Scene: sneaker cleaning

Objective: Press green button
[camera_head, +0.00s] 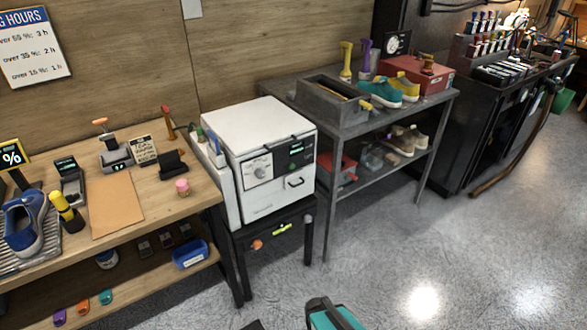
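A white box-shaped machine (270,124) stands on a black stand between the wooden bench and the grey metal table. Its front faces right and toward me. A black panel with small green marks (295,150) is at the upper right of that front. A small green spot, possibly the green button (293,166), shows just below the panel; it is too small to be sure. Nothing touches the machine's front.
A wooden bench (130,225) with a blue sneaker (25,222) and tools is at left. A grey metal table (385,115) with shoes is at right. A teal and dark object (335,317) is cut off at the bottom edge. Grey floor (400,260) at right is clear.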

